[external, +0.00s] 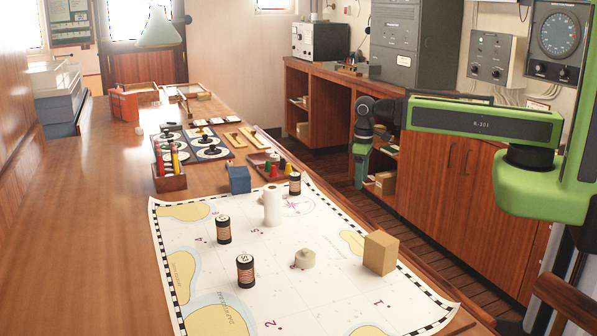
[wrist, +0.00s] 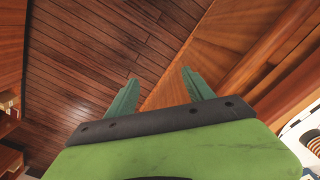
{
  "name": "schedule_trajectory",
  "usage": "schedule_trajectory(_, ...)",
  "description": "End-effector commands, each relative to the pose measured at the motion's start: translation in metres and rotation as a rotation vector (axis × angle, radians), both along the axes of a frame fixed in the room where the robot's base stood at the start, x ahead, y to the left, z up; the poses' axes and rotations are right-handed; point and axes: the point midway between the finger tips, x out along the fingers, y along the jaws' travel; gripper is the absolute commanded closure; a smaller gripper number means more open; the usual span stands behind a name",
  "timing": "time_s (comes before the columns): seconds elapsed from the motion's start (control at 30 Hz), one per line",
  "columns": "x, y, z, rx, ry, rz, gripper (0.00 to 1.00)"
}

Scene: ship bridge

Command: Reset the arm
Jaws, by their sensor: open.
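My arm, green with dark joints, reaches in from the right of the external view. Its outer part bends down at the dark wrist joint, and my gripper (external: 360,172) points downward over the floor gap between the chart table (external: 95,200) and the wooden cabinets. In the wrist view my gripper (wrist: 160,78) shows two green fingers spread apart with nothing between them. Wooden floor planks and a table edge lie beyond the fingers.
A chart (external: 225,270) on the table holds several dark cans, a white cylinder (external: 272,207), a roll (external: 305,259) and a cardboard box (external: 380,253). A cabinet (external: 455,170) stands behind my arm. The table's left side is clear.

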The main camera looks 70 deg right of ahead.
Motion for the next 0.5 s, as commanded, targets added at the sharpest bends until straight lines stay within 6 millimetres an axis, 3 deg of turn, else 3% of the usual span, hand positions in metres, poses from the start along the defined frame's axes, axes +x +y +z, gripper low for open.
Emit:
schedule_trajectory(0.03, 0.0, 0.0, 0.021, 0.001, 0.0, 0.0, 0.39)
schedule_trajectory(0.5, 0.0, 0.001, 0.11, 0.003, 0.001, -0.002, 0.39)
